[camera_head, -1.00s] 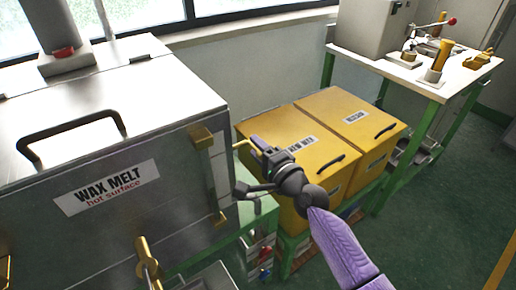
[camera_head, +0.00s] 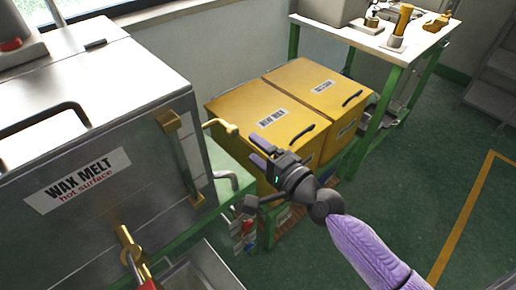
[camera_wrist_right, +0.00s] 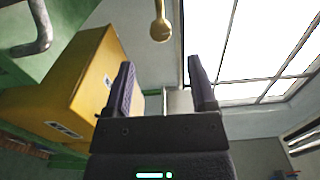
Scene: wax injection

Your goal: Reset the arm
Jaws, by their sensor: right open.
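My right arm, with a purple sleeve, comes in from the lower right in the head view. My right gripper (camera_head: 261,153) is black and open, and it holds nothing. It appears in front of the nearer yellow bin, close to the side of the wax melt machine. In the right wrist view the two fingers of the right gripper (camera_wrist_right: 160,88) stand apart with nothing between them. The metal wax melt machine (camera_head: 110,140) fills the left of the head view. My left gripper is not in view.
Two yellow lidded bins (camera_head: 255,108) stand behind the gripper. A brass-coloured lever (camera_head: 222,127) sticks out between machine and bins; a brass knob (camera_wrist_right: 160,28) shows in the wrist view. A white-topped table (camera_head: 375,38) stands at the back right. Green floor (camera_head: 440,140) is clear at the right.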

